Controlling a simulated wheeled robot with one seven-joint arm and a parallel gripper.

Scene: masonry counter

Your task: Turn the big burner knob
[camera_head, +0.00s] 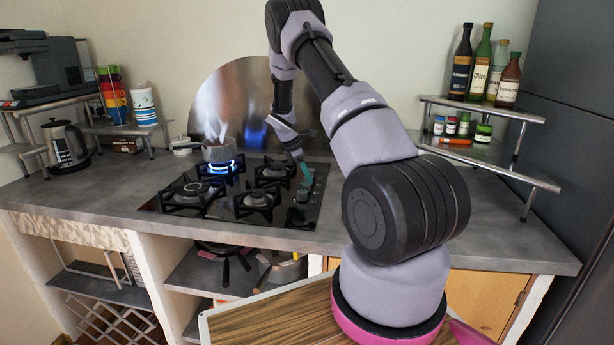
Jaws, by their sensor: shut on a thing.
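The black gas hob (230,213) is set in the grey counter, with a column of dark knobs along its right edge. My gripper (307,182) reaches down from behind, its teal fingers shut on a burner knob at the upper part of that column. The held knob is mostly hidden by the fingers, and its turn angle cannot be told. Other knobs (296,215) stand free in front of it. The other burners show no flame.
A kettle (65,145), coffee machine (50,70), stacked cups (112,95) and striped canister (144,105) stand at the left. Bottles (480,65) and small jars (463,124) fill the right corner shelf (480,108). A steel backsplash (238,95) rises behind the hob. Counter right of the hob is clear.

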